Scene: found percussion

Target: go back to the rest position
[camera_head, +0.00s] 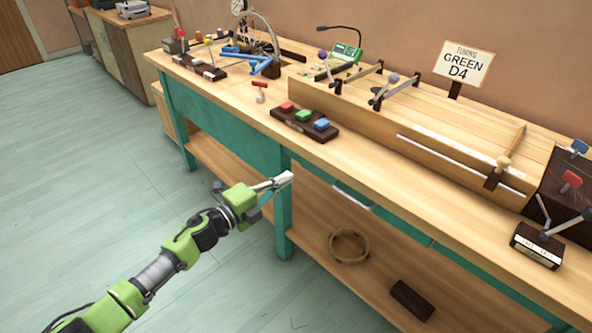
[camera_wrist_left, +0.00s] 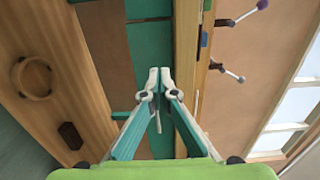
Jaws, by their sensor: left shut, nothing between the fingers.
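My left gripper (camera_head: 283,180) is shut and empty. It is in the air in front of the workbench (camera_head: 240,142), near its teal front leg and below the top edge. The green arm reaches in from the lower left. In the left wrist view the two fingertips (camera_wrist_left: 159,78) meet in front of the teal bench frame (camera_wrist_left: 148,40), with nothing between them. My right gripper is not in view.
The bench top holds a long wooden box (camera_head: 420,130), a dark block with coloured keys (camera_head: 304,122), and a blue frame with a wheel (camera_head: 262,38). A wooden ring (camera_head: 348,246) and a dark block (camera_head: 411,299) lie on the lower shelf. Floor at left is clear.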

